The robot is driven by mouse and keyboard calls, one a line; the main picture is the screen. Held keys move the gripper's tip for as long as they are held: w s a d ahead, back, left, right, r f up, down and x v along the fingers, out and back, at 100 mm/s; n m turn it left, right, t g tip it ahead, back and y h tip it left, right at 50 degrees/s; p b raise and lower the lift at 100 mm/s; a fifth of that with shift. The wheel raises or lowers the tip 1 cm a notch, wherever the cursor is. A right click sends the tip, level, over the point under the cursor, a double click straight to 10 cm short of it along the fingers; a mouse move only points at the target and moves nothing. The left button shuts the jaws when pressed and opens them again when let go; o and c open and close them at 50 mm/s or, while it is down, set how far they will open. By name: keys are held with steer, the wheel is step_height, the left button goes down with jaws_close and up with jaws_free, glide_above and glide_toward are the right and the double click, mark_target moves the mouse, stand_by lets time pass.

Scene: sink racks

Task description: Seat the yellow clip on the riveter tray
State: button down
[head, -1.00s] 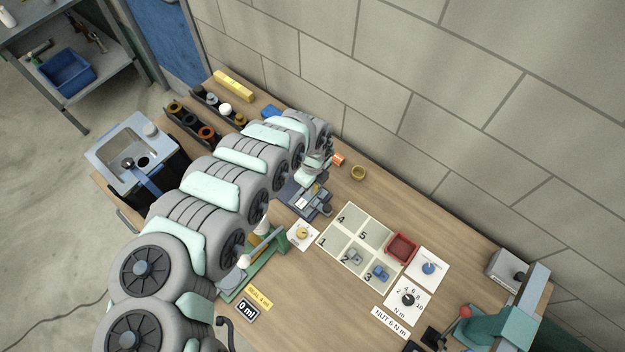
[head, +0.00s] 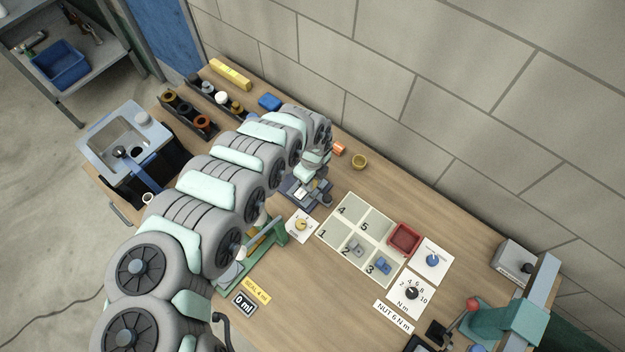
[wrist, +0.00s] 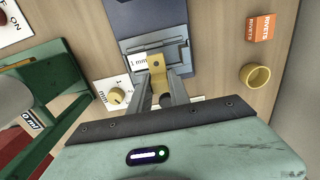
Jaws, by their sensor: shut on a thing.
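The yellow clip (wrist: 156,64) is between the fingertips of my gripper (wrist: 163,80) in the wrist view; the gripper is shut on it. The clip is over the near part of a grey-blue device with a "1 mm" label (wrist: 138,63), which looks like the riveter with its tray (wrist: 171,53). I cannot tell whether the clip touches the tray. In the head view the riveter (head: 296,190) stands under my gripper (head: 316,181), partly covered by my arm. The fingers hide part of the clip and tray.
An orange rivets box (wrist: 261,28) and a yellow cup (wrist: 255,76) stand right of the riveter. A knob card (head: 301,225) lies close by, with a green press (head: 262,262) beyond. A numbered tray (head: 338,226) holds grey and blue parts, beside a red bin (head: 404,238).

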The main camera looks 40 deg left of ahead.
steer(key=shift+f, duration=0.4)
stand_by(0.8)
steer(key=shift+f+b, duration=0.35)
steer(key=shift+f, duration=0.55)
steer(key=c, duration=1.1)
jaws_free()
steer(key=shift+c, duration=0.2)
steer(key=shift+r, duration=0.15)
step_height(320, 180, up, 11)
steer(key=p, duration=1.1)
steer(key=shift+f, duration=0.2)
